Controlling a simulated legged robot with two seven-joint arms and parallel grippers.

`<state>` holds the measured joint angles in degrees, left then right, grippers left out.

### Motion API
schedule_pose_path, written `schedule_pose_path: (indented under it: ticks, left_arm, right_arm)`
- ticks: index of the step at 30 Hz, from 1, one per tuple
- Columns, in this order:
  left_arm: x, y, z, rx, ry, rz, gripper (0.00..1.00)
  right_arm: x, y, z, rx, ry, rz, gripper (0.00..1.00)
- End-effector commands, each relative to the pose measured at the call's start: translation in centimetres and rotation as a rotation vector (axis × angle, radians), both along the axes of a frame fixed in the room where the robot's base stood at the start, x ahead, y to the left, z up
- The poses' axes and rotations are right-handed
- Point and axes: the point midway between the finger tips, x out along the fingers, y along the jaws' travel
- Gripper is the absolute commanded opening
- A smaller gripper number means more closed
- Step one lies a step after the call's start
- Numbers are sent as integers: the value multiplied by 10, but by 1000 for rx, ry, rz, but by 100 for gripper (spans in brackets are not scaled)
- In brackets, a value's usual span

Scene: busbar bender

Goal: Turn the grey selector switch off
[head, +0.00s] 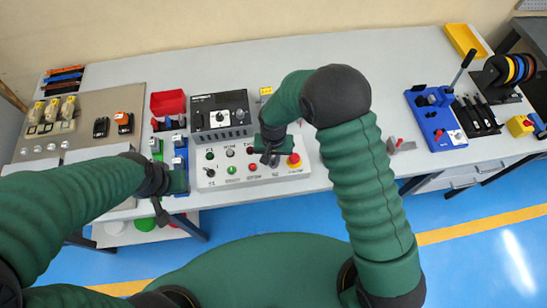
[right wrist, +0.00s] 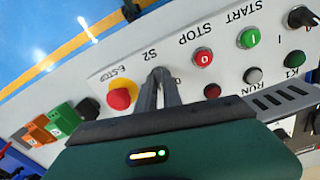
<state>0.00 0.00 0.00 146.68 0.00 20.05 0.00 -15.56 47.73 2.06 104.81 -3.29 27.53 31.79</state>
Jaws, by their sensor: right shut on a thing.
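The white control panel (head: 235,181) lies on the bench in the head view and fills much of the right wrist view (right wrist: 225,25). My right gripper (head: 271,159) is over its right part, beside the red emergency stop (head: 294,160). In the right wrist view my right gripper's fingers (right wrist: 160,88) are closed together at the S2 label, between the emergency stop (right wrist: 119,98) and the red stop button (right wrist: 203,57). The selector at S2 is hidden by the fingers, so its position cannot be read. My left gripper (head: 161,208) hangs at the bench's front edge; its jaws are unclear.
A black knob (head: 208,171) sits on the panel's left. A green start button (right wrist: 248,38) is beside the stop button. A black control box (head: 220,112) stands behind the panel. A blue lever tool (head: 437,125) is farther right.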

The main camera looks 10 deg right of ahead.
Motion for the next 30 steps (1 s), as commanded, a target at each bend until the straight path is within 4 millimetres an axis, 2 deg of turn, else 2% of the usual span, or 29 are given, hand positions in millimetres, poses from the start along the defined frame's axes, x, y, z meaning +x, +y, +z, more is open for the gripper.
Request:
schedule_pose_path:
  ticks: [21,30]
  left_arm:
    - [0,0,8,0,0,0,36]
    - [0,0,12,0,0,0,36]
  right_arm:
    - [3,0,2,1,-7,672,0]
    - [3,1,2,0,-8,885,0]
